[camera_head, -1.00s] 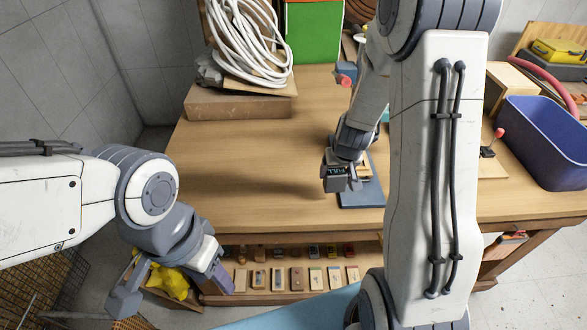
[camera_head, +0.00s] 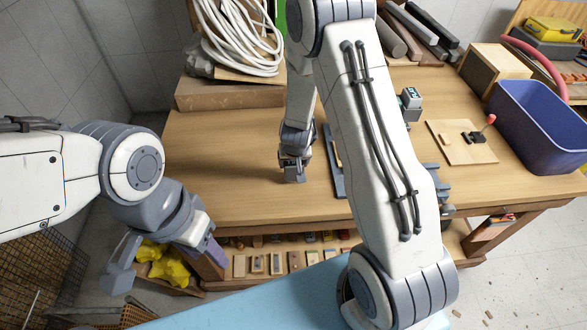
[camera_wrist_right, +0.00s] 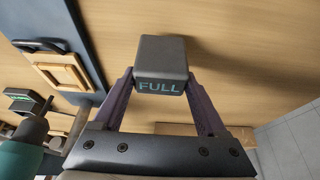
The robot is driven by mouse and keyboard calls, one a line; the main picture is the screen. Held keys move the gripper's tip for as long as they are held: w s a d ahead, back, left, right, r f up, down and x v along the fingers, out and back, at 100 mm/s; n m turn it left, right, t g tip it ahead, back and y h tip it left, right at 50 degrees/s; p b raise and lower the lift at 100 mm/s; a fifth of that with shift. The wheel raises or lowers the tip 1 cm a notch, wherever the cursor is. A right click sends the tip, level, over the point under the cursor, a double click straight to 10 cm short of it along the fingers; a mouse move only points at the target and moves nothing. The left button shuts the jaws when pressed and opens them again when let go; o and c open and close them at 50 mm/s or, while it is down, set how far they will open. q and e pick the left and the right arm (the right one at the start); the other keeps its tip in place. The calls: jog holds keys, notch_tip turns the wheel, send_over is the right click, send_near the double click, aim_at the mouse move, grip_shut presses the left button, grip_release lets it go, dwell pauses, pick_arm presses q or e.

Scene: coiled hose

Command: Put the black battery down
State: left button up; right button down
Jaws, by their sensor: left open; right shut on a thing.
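The black battery (camera_wrist_right: 161,62) is a dark block with "FULL" in light letters on its face, seen in the right wrist view. My right gripper (camera_wrist_right: 161,88) is shut on it, one finger on each side. In the head view my right gripper (camera_head: 293,168) is over the wooden table (camera_head: 215,150), left of a dark board; the battery is hard to make out there. Whether the battery touches the table I cannot tell. My left gripper (camera_head: 158,268) is open and empty, off the table's front left corner.
The dark board with a wooden frame (camera_wrist_right: 62,68) lies beside the right gripper. A coiled white hose (camera_head: 240,40) on a box stands at the back left. A blue bin (camera_head: 540,125) and a wooden plate with a red-knobbed lever (camera_head: 462,140) are at the right. The table's left part is clear.

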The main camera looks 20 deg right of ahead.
aim_at(294, 171)
notch_tip(294, 171, down, 4)
jog(key=shift+r, duration=0.25)
jog(key=shift+f, duration=0.1)
grip_release()
